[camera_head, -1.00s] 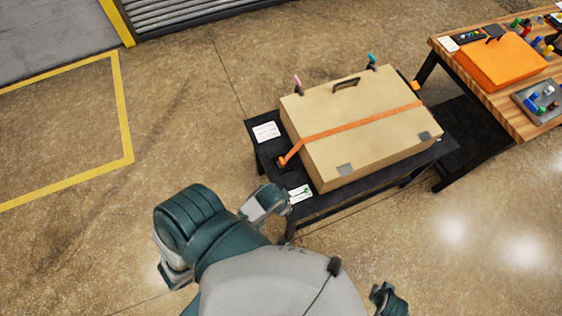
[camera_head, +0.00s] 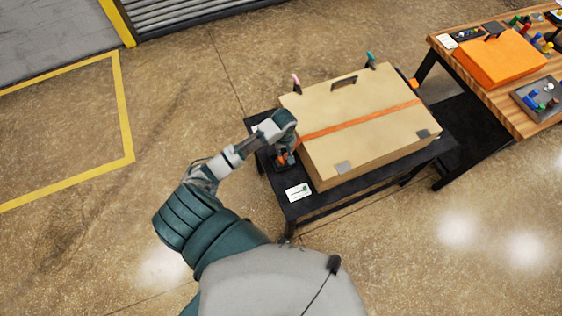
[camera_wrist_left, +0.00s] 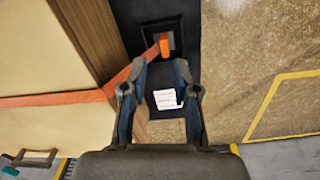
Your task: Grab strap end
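An orange strap (camera_head: 362,118) runs across the top of a tan case (camera_head: 350,150) on a black table. The strap also shows in the left wrist view (camera_wrist_left: 60,99), running down the case's side to an orange strap end (camera_wrist_left: 165,47) at a dark square plate on the table. My left gripper (camera_head: 284,157) is over the table's left edge beside the case, near the strap end. In the left wrist view the left gripper (camera_wrist_left: 163,68) has its two fingers apart with nothing between them, and the strap end lies just beyond the fingertips. My right gripper is out of view.
The black table (camera_head: 330,202) has a white card (camera_head: 298,192) at its front left corner. A wooden workbench (camera_head: 505,110) with an orange case (camera_head: 500,60) and small tools stands at the right. The floor at the left is clear.

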